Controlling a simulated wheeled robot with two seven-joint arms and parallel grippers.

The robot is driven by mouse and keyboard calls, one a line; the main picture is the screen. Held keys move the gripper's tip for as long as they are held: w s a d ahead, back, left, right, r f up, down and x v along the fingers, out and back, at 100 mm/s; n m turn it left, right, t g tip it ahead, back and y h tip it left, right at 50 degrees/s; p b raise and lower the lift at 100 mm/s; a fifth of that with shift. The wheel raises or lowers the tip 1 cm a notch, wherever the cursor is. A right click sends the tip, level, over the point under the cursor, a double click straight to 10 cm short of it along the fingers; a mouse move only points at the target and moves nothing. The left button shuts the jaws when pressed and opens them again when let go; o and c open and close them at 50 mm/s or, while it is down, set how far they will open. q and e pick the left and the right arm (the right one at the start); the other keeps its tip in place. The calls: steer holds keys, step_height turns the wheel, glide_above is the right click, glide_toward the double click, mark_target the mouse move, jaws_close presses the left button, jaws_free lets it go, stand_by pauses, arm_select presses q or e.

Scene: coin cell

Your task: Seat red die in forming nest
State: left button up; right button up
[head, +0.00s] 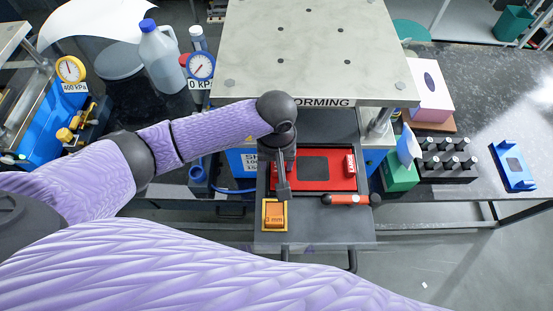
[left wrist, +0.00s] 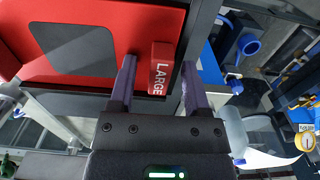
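The red die (head: 325,183) is a flat red plate with a dark square in its middle, lying on the dark sliding tray (head: 345,230) under the FORMING press; whether it lies flush in the nest I cannot tell. A raised red block (head: 350,164) stands at its right end. In the left wrist view the plate (left wrist: 120,22) fills the upper left, with a red LARGE block (left wrist: 160,68) at its edge. My left gripper (head: 283,190) is over the die's left end. Its open fingers (left wrist: 158,65) flank the LARGE block with gaps on both sides. My right gripper is out of view.
The press's pale top plate (head: 310,50) and its post (head: 381,122) overhang the back. An orange 3 mm block (head: 274,214) and an orange-handled tool (head: 346,199) lie at the tray front. A black rack (head: 446,160) and blue holder (head: 513,166) stand right.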

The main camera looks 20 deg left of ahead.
arm_select(q)
steer(key=shift+r, duration=0.2)
step_height(320, 180, up, 12)
steer(key=b, duration=0.1)
steer(key=shift+b, duration=0.35)
